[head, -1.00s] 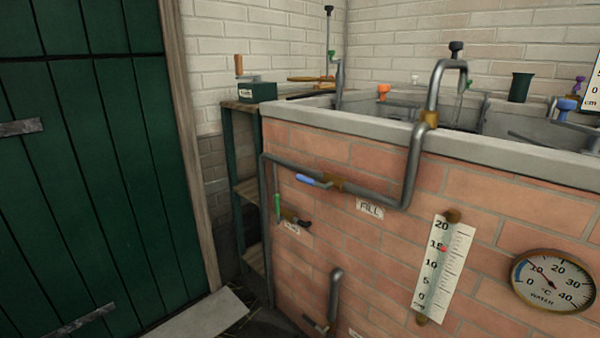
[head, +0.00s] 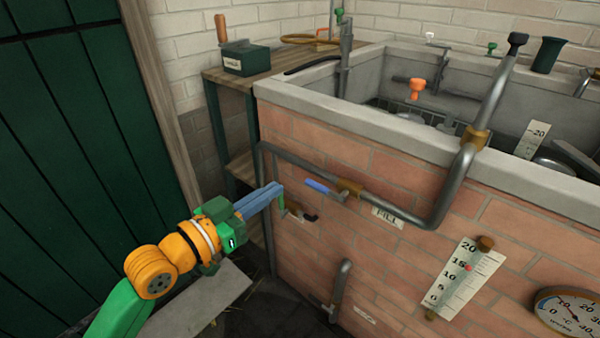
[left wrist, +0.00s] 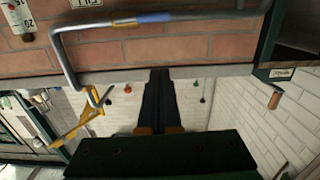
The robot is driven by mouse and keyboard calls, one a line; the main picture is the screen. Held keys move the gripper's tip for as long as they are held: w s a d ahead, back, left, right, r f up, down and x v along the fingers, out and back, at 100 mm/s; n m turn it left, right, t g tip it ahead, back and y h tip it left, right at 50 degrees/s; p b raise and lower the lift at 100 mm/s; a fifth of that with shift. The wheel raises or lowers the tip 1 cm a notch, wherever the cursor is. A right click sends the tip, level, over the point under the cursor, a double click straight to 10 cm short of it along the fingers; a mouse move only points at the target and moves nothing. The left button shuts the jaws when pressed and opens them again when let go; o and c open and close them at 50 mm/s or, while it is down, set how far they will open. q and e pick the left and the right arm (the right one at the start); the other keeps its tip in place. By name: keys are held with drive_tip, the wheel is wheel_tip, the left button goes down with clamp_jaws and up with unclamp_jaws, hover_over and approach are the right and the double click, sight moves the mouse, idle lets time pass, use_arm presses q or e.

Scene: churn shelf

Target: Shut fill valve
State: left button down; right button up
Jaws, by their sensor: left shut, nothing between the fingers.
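The fill valve has a brass body (head: 349,189) and a blue lever (head: 318,187) on a grey pipe along the brick tank's front, above the FILL label (head: 388,217). The lever points left, roughly along the pipe. In the left wrist view, which is inverted, the blue lever (left wrist: 154,17) and brass body (left wrist: 124,22) show near the top edge. My left gripper (head: 279,188) is shut and empty, left of the lever and apart from it in the picture. Its dark fingers (left wrist: 160,73) also show in the left wrist view. My right gripper is not in view.
A lower valve with a green lever (head: 281,202) and black outlet (head: 310,218) is partly behind my left fingers. The pipe (head: 430,217) bends up over the tank rim (head: 350,125). A level scale (head: 464,279) and round thermometer (head: 572,310) are right. A green door (head: 80,150) is left.

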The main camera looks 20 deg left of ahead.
use_arm(q)
drive_tip(key=shift+s+d, duration=0.1)
hover_over(307, 184)
drive_tip(key=s, duration=0.3)
drive_tip(key=f, duration=0.2)
drive_tip(key=f+b, duration=0.1)
drive_tip(key=f, duration=0.1)
drive_tip(key=shift+w+d, duration=0.15)
drive_tip(key=shift+d, duration=0.2)
drive_tip(key=shift+f, duration=0.2)
drive_tip(key=shift+w+f, duration=0.1)
drive_tip(key=shift+f, duration=0.05)
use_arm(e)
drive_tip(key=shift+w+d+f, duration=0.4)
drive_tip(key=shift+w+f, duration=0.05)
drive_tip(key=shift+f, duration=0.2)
use_arm(q)
drive_tip(key=shift+f+n, duration=0.3)
drive_tip(key=shift+n, duration=0.3)
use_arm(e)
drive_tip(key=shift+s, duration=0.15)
